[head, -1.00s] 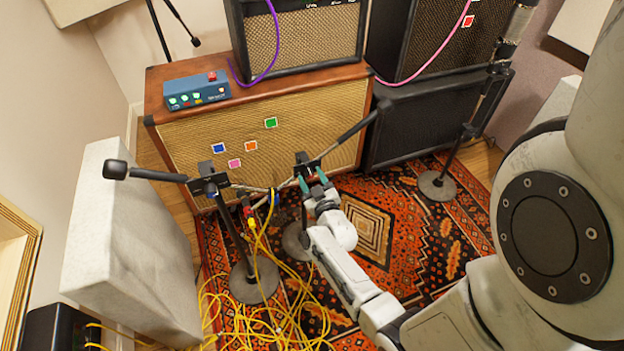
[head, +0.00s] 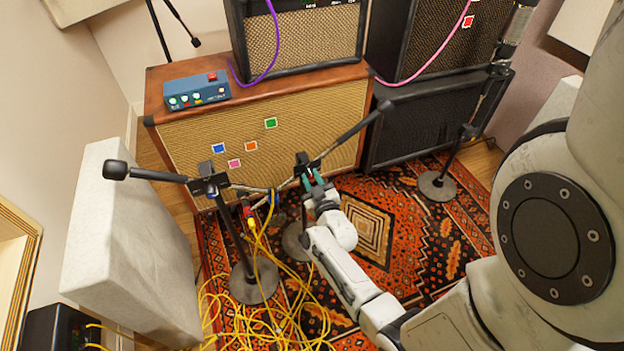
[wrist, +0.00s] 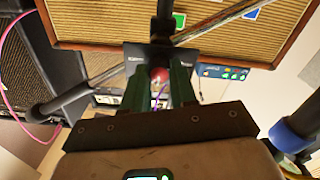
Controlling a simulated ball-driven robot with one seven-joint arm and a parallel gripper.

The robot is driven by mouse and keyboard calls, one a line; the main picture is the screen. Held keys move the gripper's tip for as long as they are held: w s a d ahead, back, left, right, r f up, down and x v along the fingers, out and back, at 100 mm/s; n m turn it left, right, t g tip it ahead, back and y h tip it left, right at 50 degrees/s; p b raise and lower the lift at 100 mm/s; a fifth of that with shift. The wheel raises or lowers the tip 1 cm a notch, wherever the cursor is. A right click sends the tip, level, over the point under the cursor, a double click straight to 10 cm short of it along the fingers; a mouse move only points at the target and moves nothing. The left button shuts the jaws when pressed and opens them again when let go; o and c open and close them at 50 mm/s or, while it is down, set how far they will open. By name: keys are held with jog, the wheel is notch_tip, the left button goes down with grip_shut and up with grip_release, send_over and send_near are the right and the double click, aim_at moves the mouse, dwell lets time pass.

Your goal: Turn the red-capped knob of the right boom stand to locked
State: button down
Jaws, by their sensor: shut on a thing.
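The right boom stand (head: 347,136) of the near pair has its boom slanting up to the right, with a dark clutch block (head: 302,163) at its pivot. My gripper (head: 313,179) is at this block, reaching from the front. In the wrist view the red-capped knob (wrist: 156,74) sits between the green fingers of my gripper (wrist: 158,88), which is shut on it. The fingers cover its sides, and its lock marking cannot be read. In the head view my gripper hides the knob.
The left boom stand (head: 228,230) is close by on the left, its boom reaching near the right clutch. Yellow cables (head: 255,325) lie tangled on the rug. A wooden amp cabinet (head: 330,160) is just behind. Another stand (head: 437,185) is at right; the rug between is clear.

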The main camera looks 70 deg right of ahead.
jog(key=m, duration=0.4)
jog(key=m+b, duration=0.1)
jog(key=m, duration=0.3)
jog(key=shift+m, duration=0.3)
jog(key=m, duration=0.4)
jog(key=shift+s+f+b, duration=0.1)
jog(key=shift+b, duration=0.3)
jog(key=m+b, duration=0.1)
jog(key=m, duration=0.3)
jog(key=shift+y, duration=0.3)
jog(key=shift+m, duration=0.4)
jog(key=shift+d, duration=0.1)
jog(key=c, duration=0.9)
grip_release()
jog(key=shift+s, duration=0.1)
